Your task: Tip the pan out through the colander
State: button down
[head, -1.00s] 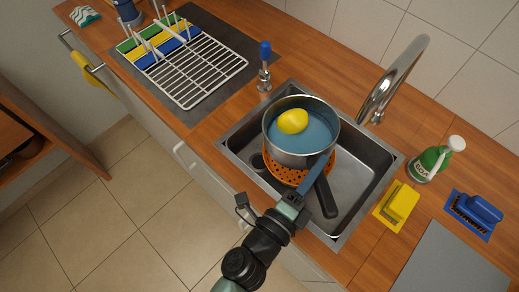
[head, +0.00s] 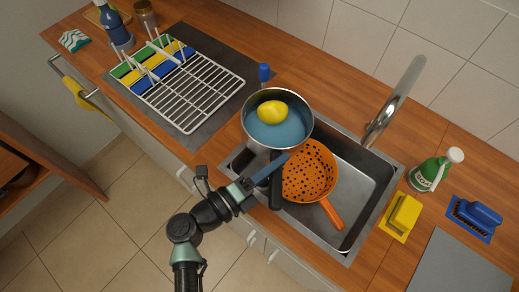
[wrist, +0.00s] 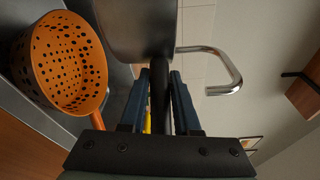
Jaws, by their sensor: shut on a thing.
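The pan (head: 262,142) is a steel pot with a black handle, holding bluish water and a yellow lemon-like thing (head: 271,111). It is upright, held above the left end of the sink. My gripper (head: 262,178) is shut on the pan's handle; in the wrist view the blue fingers (wrist: 157,100) flank the black handle, with the pan's steel side (wrist: 135,28) beyond. The orange colander (head: 308,172) sits in the sink, just right of the pan, its handle toward the front right. It also shows at left in the wrist view (wrist: 70,62). The pan hides part of the sink's left end.
The sink (head: 352,190) has a tall curved tap (head: 395,100) behind it. A yellow sponge (head: 403,212), a green bottle (head: 428,174) and a blue brush (head: 478,214) stand to its right. A dish rack (head: 193,92) stands to the left. A blue-topped item (head: 264,72) is close behind the pan.

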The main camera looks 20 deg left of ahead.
jog(key=shift+s+a+r+m+h+p, duration=0.1)
jog(key=shift+s+a+m+h+p, duration=0.15)
jog(key=shift+a, duration=0.2)
jog(key=shift+s+a+r+m+h+p, duration=0.1)
jog(key=shift+s+a+m+h+p, duration=0.1)
jog(key=shift+a+m+p, duration=0.2)
jog(key=shift+f, duration=0.15)
jog(key=m+g+y+p, duration=0.1)
jog(key=m+p, duration=0.1)
jog(key=r+m+g+y+p, duration=0.1)
jog(key=m+y+p, duration=0.1)
jog(key=r+m+y+p, duration=0.1)
jog(key=m+p, duration=0.1)
jog(key=p, duration=0.1)
jog(key=shift+d+r+m+g+y, duration=0.1)
jog(key=shift+d+m+g+y, duration=0.25)
jog(key=shift+d+g, duration=0.05)
dwell(1.1)
jog(key=shift+p, duration=0.55)
